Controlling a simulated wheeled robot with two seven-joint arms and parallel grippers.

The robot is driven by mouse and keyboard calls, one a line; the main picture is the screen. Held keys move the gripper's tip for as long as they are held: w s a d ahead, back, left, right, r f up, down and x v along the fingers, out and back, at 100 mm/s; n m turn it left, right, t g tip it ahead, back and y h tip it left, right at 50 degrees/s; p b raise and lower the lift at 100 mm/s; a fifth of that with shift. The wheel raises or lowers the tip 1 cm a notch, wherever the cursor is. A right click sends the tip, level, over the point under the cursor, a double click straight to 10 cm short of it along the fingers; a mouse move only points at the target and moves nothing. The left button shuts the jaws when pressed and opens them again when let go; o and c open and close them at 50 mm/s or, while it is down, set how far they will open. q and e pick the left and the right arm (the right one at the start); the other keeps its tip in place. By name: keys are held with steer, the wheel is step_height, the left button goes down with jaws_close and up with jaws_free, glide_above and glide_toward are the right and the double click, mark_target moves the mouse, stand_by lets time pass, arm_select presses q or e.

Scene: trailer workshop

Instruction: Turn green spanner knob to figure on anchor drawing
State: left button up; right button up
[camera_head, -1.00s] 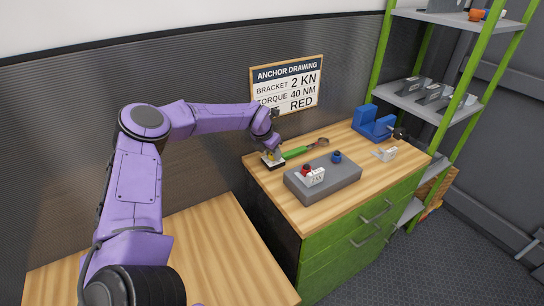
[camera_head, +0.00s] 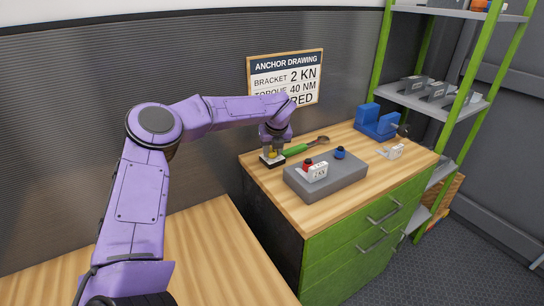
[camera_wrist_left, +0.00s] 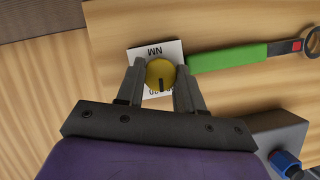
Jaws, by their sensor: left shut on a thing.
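The green spanner (camera_head: 296,150) lies on the wooden bench top; its green handle (camera_wrist_left: 228,56) and ring end also show in the left wrist view. At its handle end is a yellow knob (camera_wrist_left: 160,74) with a dark pointer line, over a white dial plate marked NM (camera_wrist_left: 156,50). The dial's figures are mostly hidden. My left gripper (camera_wrist_left: 160,80) is shut on the yellow knob, one finger on each side. It also shows in the head view (camera_head: 270,154). The anchor drawing (camera_head: 285,80) on the wall reads bracket 2 KN, torque 40 NM, red. My right gripper is not in view.
A grey block (camera_head: 326,177) in front of the spanner holds a red knob with a white 2 KN tag (camera_head: 317,172) and a blue knob (camera_head: 340,153). A white tag lies at right (camera_head: 391,152). A blue stand (camera_head: 376,122) is at the back right, near green shelving (camera_head: 430,100).

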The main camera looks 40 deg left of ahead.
arm_select(q)
steer(key=n+b, duration=0.1)
steer(key=n, duration=0.1)
steer(key=shift+w+f+n+g+y, duration=0.1)
steer(key=shift+n+g+y, duration=0.2)
steer(key=shift+g, duration=0.1)
steer(key=shift+n+g+b, duration=0.4)
steer(key=shift+n+b, duration=0.3)
steer(key=shift+n, duration=0.8)
steer(key=o, duration=1.1)
steer(key=shift+c, duration=0.2)
steer(key=v, duration=1)
steer(key=shift+w+d+r+b, duration=0.2)
steer(key=shift+d+r+b, duration=0.05)
steer(key=shift+r+b, duration=0.1)
steer(key=shift+f, duration=0.1)
